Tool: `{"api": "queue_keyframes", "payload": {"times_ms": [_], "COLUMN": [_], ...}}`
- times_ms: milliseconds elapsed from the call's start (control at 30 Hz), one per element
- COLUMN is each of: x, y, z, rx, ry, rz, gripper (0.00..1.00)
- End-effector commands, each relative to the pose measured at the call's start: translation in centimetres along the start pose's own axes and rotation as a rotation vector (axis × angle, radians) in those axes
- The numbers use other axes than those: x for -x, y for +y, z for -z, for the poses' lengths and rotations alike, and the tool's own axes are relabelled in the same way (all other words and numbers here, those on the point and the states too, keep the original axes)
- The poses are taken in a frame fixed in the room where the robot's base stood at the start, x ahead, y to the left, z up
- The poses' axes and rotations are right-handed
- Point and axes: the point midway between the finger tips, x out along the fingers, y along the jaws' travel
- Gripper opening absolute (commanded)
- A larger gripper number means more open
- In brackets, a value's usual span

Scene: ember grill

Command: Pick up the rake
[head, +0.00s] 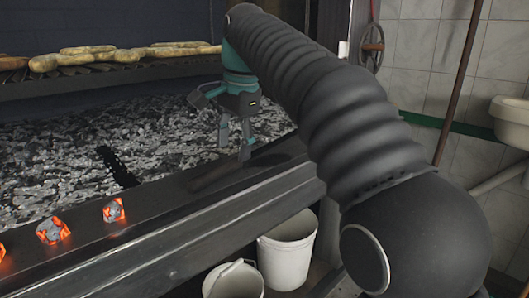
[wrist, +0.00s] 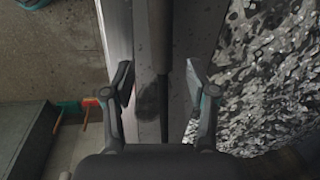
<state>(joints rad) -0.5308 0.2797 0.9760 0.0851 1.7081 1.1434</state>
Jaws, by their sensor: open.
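A long dark rod, which looks like the rake's handle (wrist: 160,35), runs lengthwise along the grill's front ledge in the wrist view. My gripper (head: 235,150) is over the ledge in the head view, pointing down, open and empty. In the wrist view the rod passes between the two spread fingers of my gripper (wrist: 160,85), apart from both; the height gap is hard to judge. A dark bar (head: 118,166) lies across the embers in the head view; it may be the rake's head, but the join is unclear.
Glowing coals (head: 53,231) sit on the ledge at the left. Ash and embers (head: 60,165) fill the grill bed, below a rack with bread-like loaves (head: 85,50). White buckets (head: 288,250) stand below the ledge. A brown pole (head: 460,80) leans at the right, by a basin (head: 511,120).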

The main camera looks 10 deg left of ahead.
Motion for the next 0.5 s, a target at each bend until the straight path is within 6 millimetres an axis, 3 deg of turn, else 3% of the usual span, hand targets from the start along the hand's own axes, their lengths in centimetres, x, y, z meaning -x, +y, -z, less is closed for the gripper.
{"api": "queue_keyframes", "payload": {"times_ms": [200,500], "x": [-3.4,-4.7], "y": [-0.2,-0.2], "z": [-0.3,-0.2], "rx": [0.001,0.001], "ry": [-0.001,0.000], "rz": [-0.002,0.000], "gripper": [0.58,0.58]}}
